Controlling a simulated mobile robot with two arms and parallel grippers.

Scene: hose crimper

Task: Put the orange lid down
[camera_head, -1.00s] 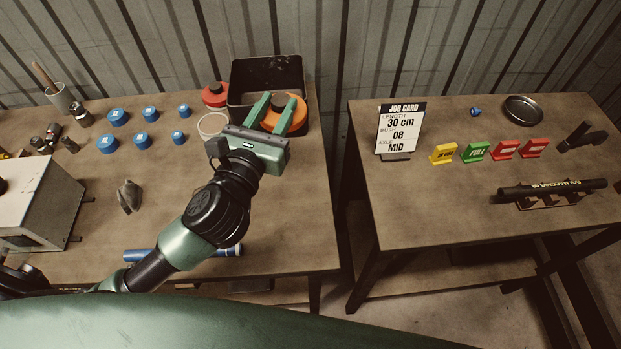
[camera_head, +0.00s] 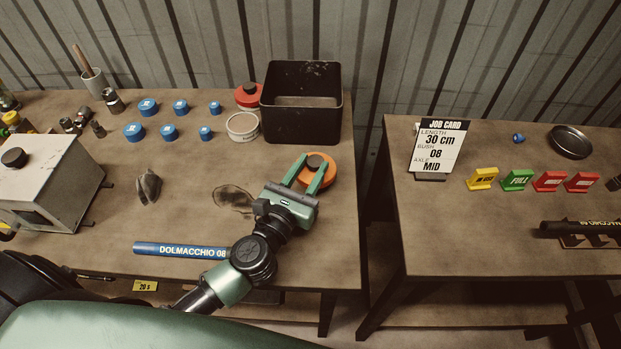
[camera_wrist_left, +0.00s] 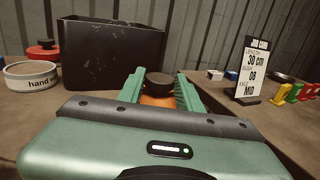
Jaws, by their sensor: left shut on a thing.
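The orange lid (camera_head: 329,176) is a round orange disc with a dark knob on top. It is at the right side of the left table (camera_head: 190,205), in front of the black bin. My left gripper (camera_head: 309,172) is shut on the lid, with its green fingers on either side of the dark knob. In the left wrist view the knob (camera_wrist_left: 159,84) stands between the fingers, and the orange part (camera_wrist_left: 158,101) shows below it. I cannot tell whether the lid touches the table. My right gripper is not in view.
The black bin (camera_head: 301,118) stands behind the lid, with a red lid (camera_head: 249,96) and a white tub (camera_head: 242,127) to its left. A blue hose (camera_head: 181,250) lies near the front edge. A gap separates the right table (camera_head: 480,235), which holds a job card (camera_head: 439,147).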

